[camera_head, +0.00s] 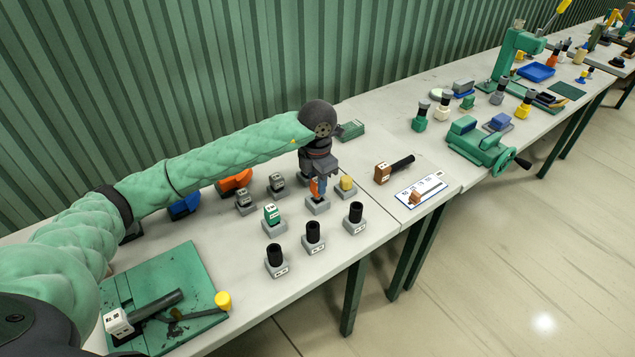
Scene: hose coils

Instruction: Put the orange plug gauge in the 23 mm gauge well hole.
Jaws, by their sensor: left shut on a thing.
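The orange plug gauge (314,187) is between the fingers of my left gripper (318,188), which is shut on it and points down. It is upright, directly above or at a grey well block (317,206). I cannot tell whether its lower end is in the hole, because the fingers and the small scale hide it. The block's size label is too small to read. My right gripper is not in view.
Other grey blocks stand close around, holding a yellow piece (347,183), a green piece (271,212) and black cylinders (313,232). A brown block with a black rod (383,173) and a white card (421,190) lie right. A green mat (170,275) lies front left.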

